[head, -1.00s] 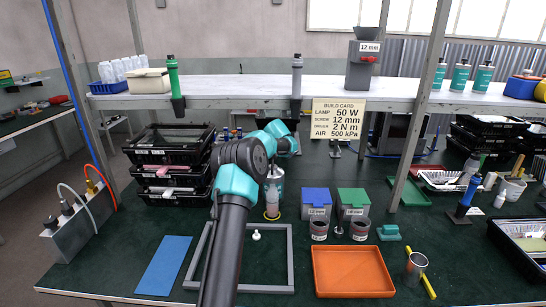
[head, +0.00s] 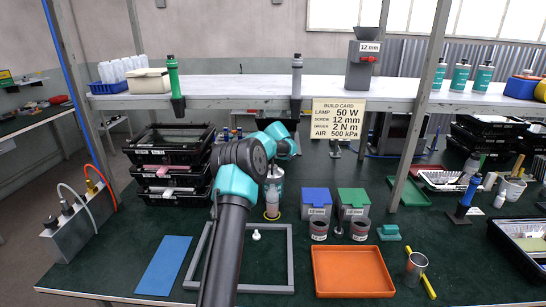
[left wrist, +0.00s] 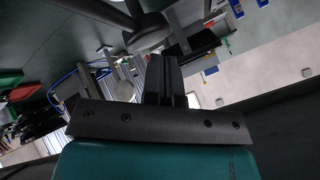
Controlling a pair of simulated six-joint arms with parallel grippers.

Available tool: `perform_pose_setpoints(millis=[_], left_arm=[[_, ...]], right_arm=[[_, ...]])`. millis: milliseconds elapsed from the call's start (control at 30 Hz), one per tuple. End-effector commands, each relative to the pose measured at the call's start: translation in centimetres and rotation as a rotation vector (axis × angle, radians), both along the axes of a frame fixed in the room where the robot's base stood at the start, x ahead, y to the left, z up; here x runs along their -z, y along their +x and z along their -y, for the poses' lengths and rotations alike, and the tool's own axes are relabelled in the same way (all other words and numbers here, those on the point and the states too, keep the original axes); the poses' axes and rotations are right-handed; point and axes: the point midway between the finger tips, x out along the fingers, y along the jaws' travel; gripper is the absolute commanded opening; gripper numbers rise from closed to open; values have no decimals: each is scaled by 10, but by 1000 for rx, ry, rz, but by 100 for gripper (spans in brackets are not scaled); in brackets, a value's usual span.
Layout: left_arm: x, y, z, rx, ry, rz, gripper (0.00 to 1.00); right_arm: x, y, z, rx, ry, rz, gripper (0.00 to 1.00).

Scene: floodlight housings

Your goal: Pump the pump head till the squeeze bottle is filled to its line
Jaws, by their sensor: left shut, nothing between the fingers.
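A bottle with a teal label (head: 277,178) stands behind my left arm in the head view. Its top, where the pump head would be, is hidden by my wrist. My left gripper (left wrist: 166,70) is shut and empty in the left wrist view. In the head view its fingers are hidden behind my arm, above the bottles. I cannot tell whether it touches the pump head. My right gripper is not in view.
A grey frame (head: 291,262) with a small white piece (head: 256,235) lies in front. Blue (head: 316,197) and green (head: 353,197) bins stand right of the bottles, behind two dark cups. An orange tray (head: 351,272) is front right. Black stacked trays (head: 170,170) stand left.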

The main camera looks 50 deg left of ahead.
Motion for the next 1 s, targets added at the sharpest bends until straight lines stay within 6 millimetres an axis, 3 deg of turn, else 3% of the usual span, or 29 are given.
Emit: perform_pose_setpoints(millis=[1000], left_arm=[[10,0,0,-1,0,-1,0]], right_arm=[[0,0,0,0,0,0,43]])
